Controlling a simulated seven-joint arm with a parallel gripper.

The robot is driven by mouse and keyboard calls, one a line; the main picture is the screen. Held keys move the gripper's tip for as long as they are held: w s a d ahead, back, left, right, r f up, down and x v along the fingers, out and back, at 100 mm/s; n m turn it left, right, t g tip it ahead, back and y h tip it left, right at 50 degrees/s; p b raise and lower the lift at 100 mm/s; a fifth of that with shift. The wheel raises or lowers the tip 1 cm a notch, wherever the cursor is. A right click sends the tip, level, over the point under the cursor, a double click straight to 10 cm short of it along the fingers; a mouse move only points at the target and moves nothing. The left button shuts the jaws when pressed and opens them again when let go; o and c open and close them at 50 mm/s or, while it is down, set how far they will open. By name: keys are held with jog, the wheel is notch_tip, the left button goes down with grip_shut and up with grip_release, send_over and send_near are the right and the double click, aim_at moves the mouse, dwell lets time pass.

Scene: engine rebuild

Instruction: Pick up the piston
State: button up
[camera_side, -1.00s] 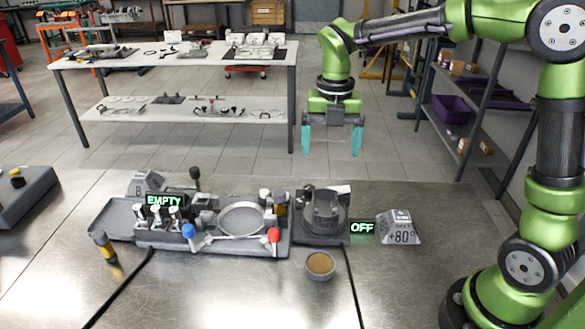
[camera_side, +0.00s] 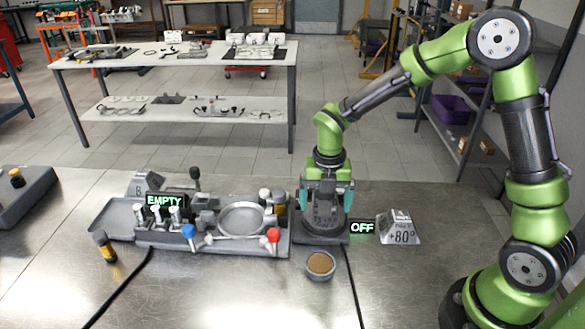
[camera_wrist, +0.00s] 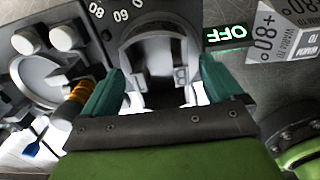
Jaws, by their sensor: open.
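The piston (camera_side: 324,214) is a dark grey, rounded metal part sitting on the square heater-like station (camera_side: 318,239) beside the OFF display. In the wrist view the piston (camera_wrist: 152,42) shows as a grey rounded body with pale inner faces. My gripper (camera_side: 325,199) points down over it, with one teal finger on each side. In the wrist view my gripper (camera_wrist: 160,78) is open and straddles the piston. I cannot tell whether the fingers touch it. The upper part of the piston is partly hidden by my gripper in the side view.
The OFF display (camera_side: 362,227) and an angled +80° sign (camera_side: 398,228) stand close on the right. A grey fixture tray (camera_side: 112,216) with several small parts and an EMPTY display lies on the left. A small brown-topped cup (camera_side: 320,265) stands in front. The front right table is clear.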

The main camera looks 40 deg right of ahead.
jog(key=shift+f, duration=0.4)
jog(key=shift+c, duration=0.2)
